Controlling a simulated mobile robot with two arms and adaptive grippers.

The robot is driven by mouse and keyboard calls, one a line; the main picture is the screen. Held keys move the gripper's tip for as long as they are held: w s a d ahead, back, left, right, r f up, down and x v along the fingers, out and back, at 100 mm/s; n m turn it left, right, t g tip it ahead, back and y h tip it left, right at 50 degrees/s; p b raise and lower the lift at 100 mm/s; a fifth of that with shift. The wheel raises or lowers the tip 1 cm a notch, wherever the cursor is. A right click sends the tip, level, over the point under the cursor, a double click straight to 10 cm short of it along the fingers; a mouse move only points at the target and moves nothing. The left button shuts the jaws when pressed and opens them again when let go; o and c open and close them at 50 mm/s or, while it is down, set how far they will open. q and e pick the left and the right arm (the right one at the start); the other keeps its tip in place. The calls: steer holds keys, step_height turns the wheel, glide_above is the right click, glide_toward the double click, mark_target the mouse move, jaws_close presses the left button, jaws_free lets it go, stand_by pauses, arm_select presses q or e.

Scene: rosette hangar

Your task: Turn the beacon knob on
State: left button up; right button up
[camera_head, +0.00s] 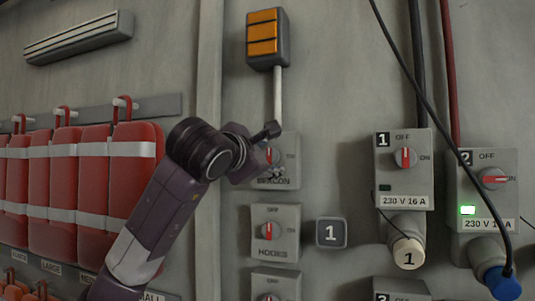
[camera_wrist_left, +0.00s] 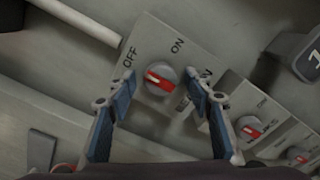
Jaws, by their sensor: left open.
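The beacon knob (camera_wrist_left: 161,80) is a round grey dial with a red pointer bar on the grey box labelled BEACON (camera_head: 285,181). In the left wrist view its pointer's white-tipped end faces the OFF side, away from ON. My left gripper (camera_wrist_left: 161,74) is open, with one blue fingertip on each side of the knob; I cannot tell whether they touch it. In the head view this gripper (camera_head: 272,152) partly covers the knob and box. The orange beacon lamp (camera_head: 262,33) above looks unlit. My right gripper is not in view.
Below is a similar knob box (camera_head: 275,232), with another under it. A plate marked 1 (camera_head: 331,232) is beside it. Socket boxes 1 (camera_head: 404,184) and 2 (camera_head: 487,157), with hanging cables, are at the right. Red packs (camera_head: 80,170) hang at the left.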

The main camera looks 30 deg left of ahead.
arm_select(q)
steer(key=c, duration=1.2)
steer(key=shift+o, duration=0.2)
